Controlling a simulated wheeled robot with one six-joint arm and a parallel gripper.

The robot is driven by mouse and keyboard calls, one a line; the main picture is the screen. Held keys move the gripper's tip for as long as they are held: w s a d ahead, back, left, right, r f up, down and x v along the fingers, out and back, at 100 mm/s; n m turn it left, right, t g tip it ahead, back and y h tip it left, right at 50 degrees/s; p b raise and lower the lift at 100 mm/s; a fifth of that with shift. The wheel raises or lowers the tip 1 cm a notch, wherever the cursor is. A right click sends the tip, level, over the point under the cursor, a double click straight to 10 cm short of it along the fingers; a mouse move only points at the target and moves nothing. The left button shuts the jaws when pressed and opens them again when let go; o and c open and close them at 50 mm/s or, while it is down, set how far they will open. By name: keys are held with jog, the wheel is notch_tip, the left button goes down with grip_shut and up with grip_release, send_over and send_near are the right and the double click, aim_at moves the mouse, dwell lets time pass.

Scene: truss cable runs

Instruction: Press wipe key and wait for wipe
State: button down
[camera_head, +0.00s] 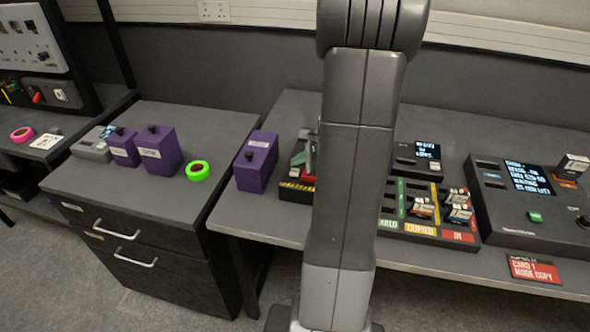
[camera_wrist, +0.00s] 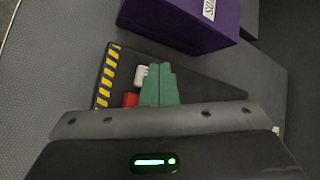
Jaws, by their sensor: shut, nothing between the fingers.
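A black unit with a yellow-and-black striped edge (camera_wrist: 106,80) lies under my gripper in the wrist view; the same striped unit shows left of my arm in the head view (camera_head: 296,191). A red part (camera_wrist: 130,100) and a white part (camera_wrist: 140,76) show beside my fingers. My gripper (camera_wrist: 160,68) has its green fingers together, empty, over this unit. I cannot tell whether the fingers touch anything. No label reading wipe is legible, and the unit's right part is hidden by my arm in the head view.
A purple box (camera_head: 256,163) stands just left of the striped unit. Right of my arm are a small screen unit (camera_head: 405,171), a colour-labelled card tray (camera_head: 424,230) and a larger console (camera_head: 525,232). A green tape roll (camera_head: 198,171) lies on the drawer cabinet.

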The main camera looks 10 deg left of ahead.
aim_at(299, 173)
notch_tip(299, 173, up, 5)
jog(key=p, duration=0.4)
jog(key=shift+s+d, duration=0.1)
dwell(0.8)
